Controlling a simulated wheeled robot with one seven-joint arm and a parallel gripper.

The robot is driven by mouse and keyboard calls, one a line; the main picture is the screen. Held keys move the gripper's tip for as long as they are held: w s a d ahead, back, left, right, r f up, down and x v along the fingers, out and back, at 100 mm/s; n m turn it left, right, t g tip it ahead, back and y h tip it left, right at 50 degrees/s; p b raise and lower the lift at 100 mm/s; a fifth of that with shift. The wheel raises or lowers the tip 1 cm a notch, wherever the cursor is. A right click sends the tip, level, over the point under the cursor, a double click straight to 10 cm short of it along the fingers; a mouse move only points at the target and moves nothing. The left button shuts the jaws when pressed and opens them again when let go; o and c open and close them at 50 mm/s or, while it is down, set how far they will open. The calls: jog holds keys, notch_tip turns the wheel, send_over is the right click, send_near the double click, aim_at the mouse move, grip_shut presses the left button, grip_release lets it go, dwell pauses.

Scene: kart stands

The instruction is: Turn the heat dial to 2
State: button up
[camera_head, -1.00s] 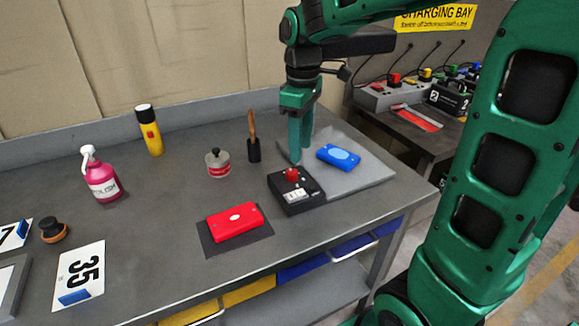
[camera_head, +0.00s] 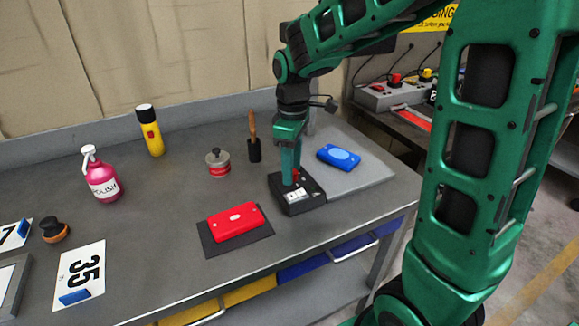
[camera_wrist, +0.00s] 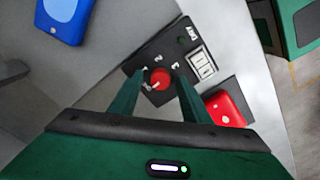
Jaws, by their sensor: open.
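My gripper (camera_head: 291,181) is lowered over the box from above. In the wrist view my gripper (camera_wrist: 159,74) is open, with one finger on each side of the red dial. I cannot tell whether the fingers touch it. Which digit the dial points to is not clear. In the head view the fingers hide most of the dial.
A blue case (camera_head: 339,157) lies on a grey plate (camera_head: 365,178) right of the box. A red case (camera_head: 235,222) lies on a dark mat to its left. Behind stand a wooden-handled tool (camera_head: 253,135) and a small red-labelled pot (camera_head: 218,163).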

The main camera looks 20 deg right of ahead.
jog(key=c, duration=1)
jog(key=shift+c, duration=0.2)
